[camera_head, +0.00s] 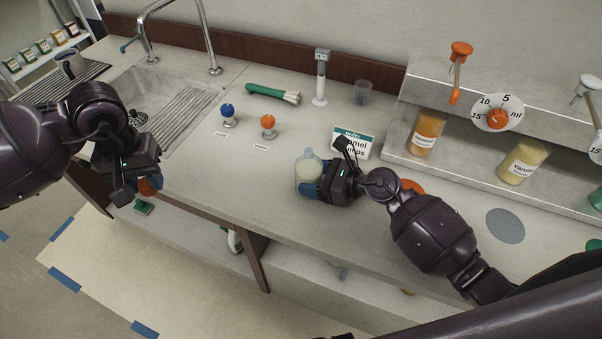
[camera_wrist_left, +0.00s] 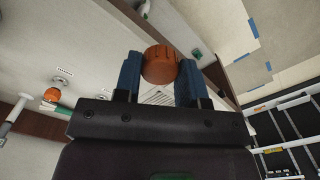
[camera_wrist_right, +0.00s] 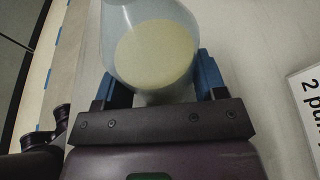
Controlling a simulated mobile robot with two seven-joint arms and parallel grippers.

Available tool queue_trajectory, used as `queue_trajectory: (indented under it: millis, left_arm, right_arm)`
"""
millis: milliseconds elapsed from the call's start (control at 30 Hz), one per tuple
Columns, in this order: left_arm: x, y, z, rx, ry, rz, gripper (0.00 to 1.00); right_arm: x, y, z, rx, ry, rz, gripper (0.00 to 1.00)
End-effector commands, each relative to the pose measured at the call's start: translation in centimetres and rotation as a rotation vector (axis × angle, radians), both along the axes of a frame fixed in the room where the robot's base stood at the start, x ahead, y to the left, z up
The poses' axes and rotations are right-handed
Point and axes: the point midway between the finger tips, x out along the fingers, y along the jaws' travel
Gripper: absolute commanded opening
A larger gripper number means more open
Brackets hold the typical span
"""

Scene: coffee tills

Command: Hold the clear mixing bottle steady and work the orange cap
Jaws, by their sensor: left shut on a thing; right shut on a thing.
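The clear mixing bottle (camera_head: 309,170) stands on the counter with a pale cream liquid inside, and its top looks uncapped. My right gripper (camera_head: 312,185) is shut on the bottle from the right. In the right wrist view the bottle (camera_wrist_right: 155,50) sits between the blue fingers of this gripper (camera_wrist_right: 155,82). My left gripper (camera_head: 140,187) is over the counter's front edge at the left, apart from the bottle. It is shut on the orange cap (camera_wrist_left: 160,64), which shows between its blue fingers (camera_wrist_left: 160,80). In the head view the cap (camera_head: 146,186) is partly hidden by the gripper.
A blue-topped tap (camera_head: 227,113) and an orange-topped tap (camera_head: 268,125) stand behind the bottle. An order card (camera_head: 353,141) is close behind my right gripper. A sink (camera_head: 160,95) is at the left, and a syrup shelf (camera_head: 450,165) at the right. The counter between the grippers is clear.

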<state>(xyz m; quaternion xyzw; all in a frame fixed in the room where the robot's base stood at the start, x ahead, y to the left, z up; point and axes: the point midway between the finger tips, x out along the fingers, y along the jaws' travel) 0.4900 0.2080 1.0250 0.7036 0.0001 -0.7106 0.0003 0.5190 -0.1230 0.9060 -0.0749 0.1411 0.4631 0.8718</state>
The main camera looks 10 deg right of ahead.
Motion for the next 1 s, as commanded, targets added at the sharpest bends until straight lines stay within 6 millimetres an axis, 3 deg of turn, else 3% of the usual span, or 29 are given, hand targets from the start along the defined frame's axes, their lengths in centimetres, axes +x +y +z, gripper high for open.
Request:
queue_trajectory:
  millis: [267, 467, 700, 1000]
  left_arm:
    - [0.1, -0.1, 0.0, 0.0, 0.0, 0.0, 0.14]
    - [1.2, -2.7, 0.3, -0.002, -0.002, -0.008, 0.14]
    - [3.7, -10.1, 1.3, -0.002, -0.006, -0.03, 0.14]
    - [5.0, -20.5, 3.3, -0.001, -0.008, -0.076, 0.14]
  right_arm:
    - [0.0, 0.0, 0.0, 0.0, 0.0, 0.0, 0.27]
    - [0.0, 0.0, 0.0, 0.0, 0.0, 0.0, 0.27]
    - [0.0, 0.0, 0.0, 0.001, -0.001, 0.0, 0.27]
    - [0.0, 0.0, 0.0, 0.0, 0.0, 0.0, 0.27]
